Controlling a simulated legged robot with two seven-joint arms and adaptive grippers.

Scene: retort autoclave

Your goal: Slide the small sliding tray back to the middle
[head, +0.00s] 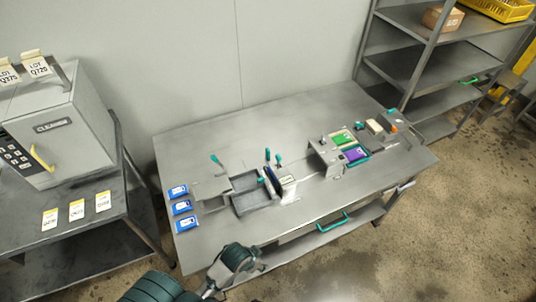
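A dark grey, shallow tray (240,207) sits left of the middle of the steel table (320,110), between a lighter grey block (212,190) and an upright holder with pale cards (288,187). It may be the small sliding tray; I cannot be sure. A teal-rimmed unit (357,160) with a green and a purple card stands farther right. My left arm comes in at the bottom, with grey metal parts (215,281) at the table's front-left corner. It is apart from the tray, and its fingers are not clear. My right gripper is not in view.
Several blue-and-white packs (181,207) lie along the table's left edge. A CLEANER-type labelled cabinet (65,130) stands on a side table at left. A drawer with a teal handle (332,222) is under the table front. Shelves (440,60) stand at right. The table's back is clear.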

